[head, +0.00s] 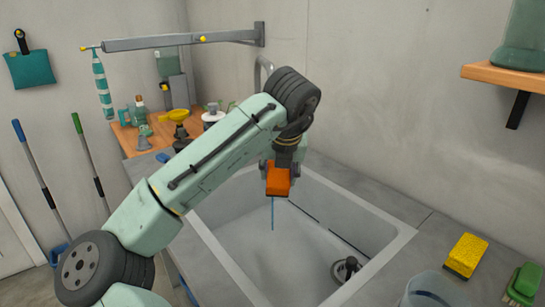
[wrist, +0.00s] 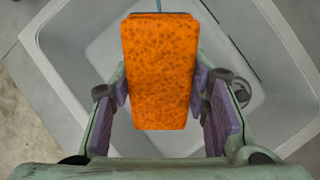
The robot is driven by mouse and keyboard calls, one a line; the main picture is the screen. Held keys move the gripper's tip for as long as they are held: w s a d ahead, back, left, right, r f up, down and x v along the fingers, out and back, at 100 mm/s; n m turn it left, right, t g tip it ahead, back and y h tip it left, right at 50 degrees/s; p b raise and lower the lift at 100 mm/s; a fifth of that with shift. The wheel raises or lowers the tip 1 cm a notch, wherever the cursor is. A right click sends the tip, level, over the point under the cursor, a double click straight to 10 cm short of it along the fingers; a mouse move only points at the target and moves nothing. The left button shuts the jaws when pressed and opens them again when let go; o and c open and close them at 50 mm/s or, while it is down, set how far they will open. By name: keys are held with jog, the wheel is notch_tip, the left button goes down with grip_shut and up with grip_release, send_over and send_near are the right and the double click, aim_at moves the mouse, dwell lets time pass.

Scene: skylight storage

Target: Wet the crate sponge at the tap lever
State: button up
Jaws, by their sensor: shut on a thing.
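My gripper (wrist: 162,100) is shut on an orange sponge (wrist: 160,70), with a purple pad at each side of it. In the head view the orange sponge (head: 278,180) hangs above the grey sink basin (head: 383,262), clear of its floor. A thin blue stream (head: 273,213) runs down below the sponge into the basin. The stream (wrist: 158,5) also shows at the sponge's far edge in the wrist view. The curved tap (head: 262,72) rises behind my arm. Its lever and outlet are hidden, so I cannot tell exactly where the water meets the sponge.
A yellow sponge (head: 466,254), a green brush (head: 524,284) and a clear container (head: 428,290) stand on the right counter. A wooden board (head: 130,135) with bottles is at the back left. A wall bracket (head: 180,40) reaches out above, with a striped bottle (head: 102,85) hanging from it.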

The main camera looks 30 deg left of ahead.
aim_at(280, 174)
jog(key=shift+s+d+r+p, duration=0.85)
jog(key=shift+s+r, duration=0.2)
jog(key=shift+r, duration=0.2)
jog(key=shift+s+d+r, duration=0.3)
jog(key=shift+s+d, duration=0.1)
jog(key=shift+s, duration=0.05)
